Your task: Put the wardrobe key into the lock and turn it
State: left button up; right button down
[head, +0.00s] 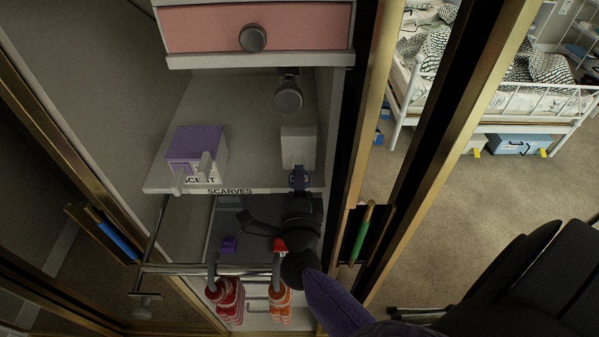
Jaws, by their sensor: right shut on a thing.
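My right gripper (299,188) reaches up from the bottom right into the open wardrobe. It is shut at the front edge of the shelf, on a small thing that I take to be the wardrobe key; the fingers hide most of it. Just beyond the fingertips a pale grey block (298,146) stands at the shelf's right side; it may be the lock housing, but no keyhole can be made out. I cannot tell whether the key touches the block or is in it. My left gripper is not in view.
The shelf (250,120), labelled SCARVES, carries a purple box (196,143) at left. Above is a pink drawer (215,31) with a round knob. Below, a rail (190,269) holds red and orange hanging items. Gold-framed doors flank the opening, the right with a green handle (361,234).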

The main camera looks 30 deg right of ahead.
jog(key=shift+w+d, duration=0.2)
jog(key=shift+w, duration=0.15)
dwell(0.4)
jog(key=c, duration=0.5)
grip_release()
jog(key=shift+w+d, duration=0.1)
jog(key=shift+w, duration=0.05)
jog(key=shift+c, duration=0.2)
jog(key=v, duration=0.9)
jog(key=shift+p, duration=0.45)
